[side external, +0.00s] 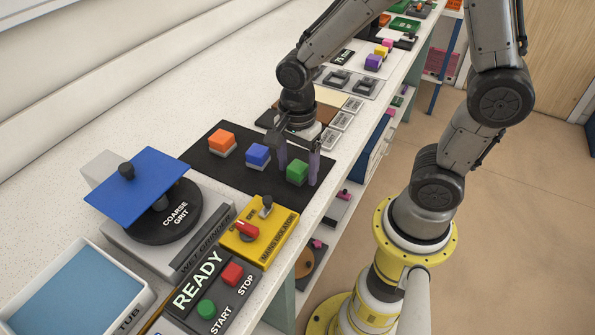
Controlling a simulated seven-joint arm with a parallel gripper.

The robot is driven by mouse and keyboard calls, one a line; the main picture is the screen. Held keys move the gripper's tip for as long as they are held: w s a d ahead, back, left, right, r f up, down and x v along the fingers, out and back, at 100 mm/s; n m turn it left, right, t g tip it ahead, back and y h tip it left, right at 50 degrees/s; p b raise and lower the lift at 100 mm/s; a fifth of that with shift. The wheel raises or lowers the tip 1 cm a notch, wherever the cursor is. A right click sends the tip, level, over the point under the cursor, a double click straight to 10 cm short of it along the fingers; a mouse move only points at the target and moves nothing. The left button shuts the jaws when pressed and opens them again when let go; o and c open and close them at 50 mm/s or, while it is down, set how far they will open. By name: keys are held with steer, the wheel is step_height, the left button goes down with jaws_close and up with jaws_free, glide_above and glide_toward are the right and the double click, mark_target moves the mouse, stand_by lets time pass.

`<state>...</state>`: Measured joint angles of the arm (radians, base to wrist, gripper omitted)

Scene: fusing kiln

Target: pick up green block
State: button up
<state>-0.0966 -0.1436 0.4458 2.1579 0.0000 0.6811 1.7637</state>
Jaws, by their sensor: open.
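The green block (297,171) sits on a black mat (212,175) on the bench, nearest the bench's front edge. It stands in a row with a blue block (257,154) and an orange block (221,139), which lie to its left. My gripper (298,166) points down at the green block with its jaws open. One finger shows to the left of the block and the other to its right. I cannot tell how far down the fingertips reach or whether they touch it.
A yellow mains isolator box (275,243), a READY panel (195,285) with buttons, a wet grinder (170,222) and a tub (62,290) stand in front. Label plates (340,121) and a purple block (373,62) lie behind. Bare white bench (150,110) is at left.

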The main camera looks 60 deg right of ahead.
mark_target(298, 166)
jaws_close()
stand_by(0.3)
steer(key=shift+r, duration=0.1)
steer(key=shift+r, duration=0.5)
step_height(298, 166, up, 2)
steer(key=shift+r, duration=0.2)
steer(key=s+d+r, duration=0.1)
steer(key=s+r, duration=0.8)
steer(key=s, duration=0.5)
steer(key=shift+d+r, duration=0.15)
steer(key=shift+r, duration=0.1)
